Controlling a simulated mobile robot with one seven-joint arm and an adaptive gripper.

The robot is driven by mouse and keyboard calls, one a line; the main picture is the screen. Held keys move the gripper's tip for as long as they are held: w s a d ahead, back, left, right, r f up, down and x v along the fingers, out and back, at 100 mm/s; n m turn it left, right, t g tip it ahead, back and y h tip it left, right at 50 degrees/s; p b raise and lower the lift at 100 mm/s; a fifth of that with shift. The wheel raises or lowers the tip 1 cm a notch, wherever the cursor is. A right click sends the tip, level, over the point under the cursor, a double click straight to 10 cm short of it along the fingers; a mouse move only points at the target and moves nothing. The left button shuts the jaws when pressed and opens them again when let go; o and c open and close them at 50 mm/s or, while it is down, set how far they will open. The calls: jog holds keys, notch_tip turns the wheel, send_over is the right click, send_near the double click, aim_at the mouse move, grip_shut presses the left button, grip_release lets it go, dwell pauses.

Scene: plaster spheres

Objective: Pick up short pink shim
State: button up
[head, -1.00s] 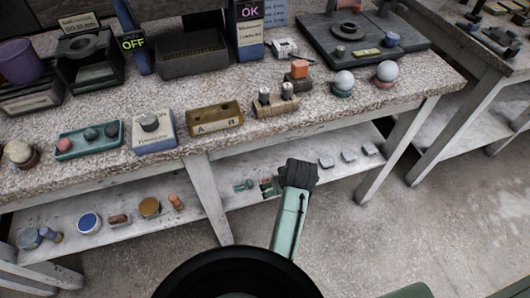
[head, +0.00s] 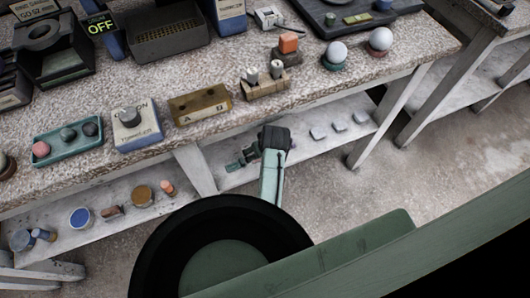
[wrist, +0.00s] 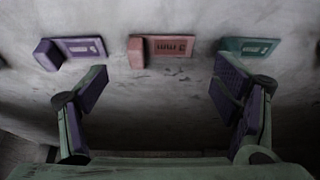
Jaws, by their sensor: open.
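The pink shim (wrist: 165,48) lies on the pale shelf surface in the wrist view, at the top centre. It has a raised block at its left end and a flat plate with a dark "mm" marking. My gripper (wrist: 160,70) is open and empty, with its two fingers apart to the left and right. The pink shim shows between the fingers, beyond their tips, and nothing touches it. In the head view my gripper reaches to the lower shelf, and I cannot make out the pink shim there.
A purple shim (wrist: 72,50) lies left of the pink one and a teal shim (wrist: 248,47) right, near the right finger. On the lower shelf, several pale blocks (head: 339,126) sit to the right and a blue-topped tin (head: 80,218) to the left. The bench top (head: 205,133) overhangs the shelf.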

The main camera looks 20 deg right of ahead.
jog(key=shift+x, duration=1.5)
jog(key=shift+c, duration=0.3)
jog(key=shift+r, duration=0.1)
jog(key=c, duration=1.1)
jog(key=shift+a, duration=0.1)
jog(key=shift+c, duration=1.4)
